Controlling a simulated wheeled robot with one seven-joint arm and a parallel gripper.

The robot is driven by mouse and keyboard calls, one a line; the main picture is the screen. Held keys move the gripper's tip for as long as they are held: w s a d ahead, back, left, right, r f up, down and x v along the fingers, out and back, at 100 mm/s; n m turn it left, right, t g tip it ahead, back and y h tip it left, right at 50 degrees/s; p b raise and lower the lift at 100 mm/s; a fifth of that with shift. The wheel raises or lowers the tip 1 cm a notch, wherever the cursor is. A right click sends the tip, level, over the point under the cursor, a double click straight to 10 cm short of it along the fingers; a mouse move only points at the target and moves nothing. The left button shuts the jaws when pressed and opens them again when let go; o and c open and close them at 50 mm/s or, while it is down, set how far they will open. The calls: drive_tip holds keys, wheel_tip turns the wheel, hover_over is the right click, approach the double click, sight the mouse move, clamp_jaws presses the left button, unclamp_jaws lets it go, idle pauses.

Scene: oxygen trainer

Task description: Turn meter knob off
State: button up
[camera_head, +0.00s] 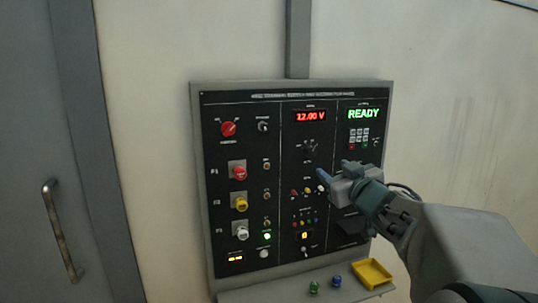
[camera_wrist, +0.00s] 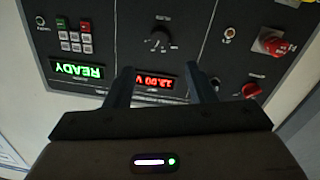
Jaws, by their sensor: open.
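The meter knob, a small black dial (camera_head: 309,147), sits in the panel's middle column below the red 12.00 V display (camera_head: 310,116). The wrist view shows the same dial (camera_wrist: 158,40) upside down, with scale marks around it; its exact setting is too small to read. My gripper (camera_head: 334,170) is in front of the panel, below and right of the dial in the head view. In the wrist view my gripper (camera_wrist: 158,71) is open and empty, its two fingers on either side of the lit display, with the dial beyond the tips. No contact with the dial shows.
The wall panel (camera_head: 205,200) also carries a red rotary knob (camera_head: 228,129), red, yellow and white plugs at left, and a green READY display (camera_head: 364,113) with keypad. A shelf below holds a yellow tray (camera_head: 374,273) and small green and blue items. A grey door (camera_head: 30,150) stands at left.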

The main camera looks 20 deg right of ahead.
sight(312, 153)
drive_tip(key=w, duration=1.2)
drive_tip(key=shift+w+d+f+p, duration=0.1)
drive_tip(key=shift+w+p, duration=0.2)
drive_tip(key=shift+p, duration=0.1)
drive_tip(key=c, duration=1)
